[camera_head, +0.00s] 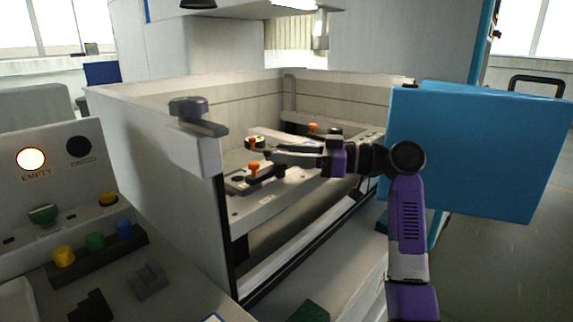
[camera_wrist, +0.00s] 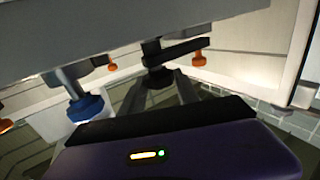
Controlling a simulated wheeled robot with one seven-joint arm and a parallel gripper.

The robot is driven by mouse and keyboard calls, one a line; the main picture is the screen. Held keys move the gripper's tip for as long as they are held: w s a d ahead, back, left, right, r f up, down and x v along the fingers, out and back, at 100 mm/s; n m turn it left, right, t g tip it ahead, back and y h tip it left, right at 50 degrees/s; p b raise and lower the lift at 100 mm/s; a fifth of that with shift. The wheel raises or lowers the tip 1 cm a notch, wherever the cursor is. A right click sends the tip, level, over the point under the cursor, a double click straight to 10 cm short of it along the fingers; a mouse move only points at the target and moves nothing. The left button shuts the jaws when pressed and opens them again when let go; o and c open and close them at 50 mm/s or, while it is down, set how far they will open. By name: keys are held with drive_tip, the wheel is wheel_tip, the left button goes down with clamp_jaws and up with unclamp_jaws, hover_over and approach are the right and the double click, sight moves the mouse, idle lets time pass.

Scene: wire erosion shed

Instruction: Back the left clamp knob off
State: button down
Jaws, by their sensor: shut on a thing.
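My gripper (camera_head: 268,153) reaches in from the right over the open tank, level with the left clamp (camera_head: 264,176), which has an orange-topped pin (camera_head: 254,168). In the wrist view, tilted and apparently upside down, grey fingers close around a dark knob (camera_wrist: 157,76) on a dark post. A black clamp bar (camera_wrist: 182,46) crosses the post, with an orange pin (camera_wrist: 199,59) at its end. The fingers hide part of the knob. I cannot tell its turn angle or how tight it sits.
A blue knob (camera_wrist: 85,107) on a grey post is close beside the fingers. Other orange pins (camera_head: 253,141) and (camera_head: 313,127) stand farther back. The tank wall (camera_head: 150,150) is left, a blue panel (camera_head: 470,150) right. A control console (camera_head: 60,190) is at left.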

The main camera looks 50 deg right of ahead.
drive_tip(key=shift+w+d+f+n+g+y+b, duration=0.1)
drive_tip(key=shift+n+g+y+b, duration=0.45)
drive_tip(key=shift+n+g+y, duration=0.7)
drive_tip(key=shift+y, duration=0.25)
drive_tip(key=c, duration=0.9)
unclamp_jaws()
drive_tip(key=shift+d, duration=0.1)
drive_tip(key=shift+s+d, duration=0.3)
drive_tip(key=shift+s, duration=0.05)
drive_tip(key=v, duration=0.6)
drive_tip(key=shift+s+d, duration=0.2)
drive_tip(key=shift+s, duration=0.1)
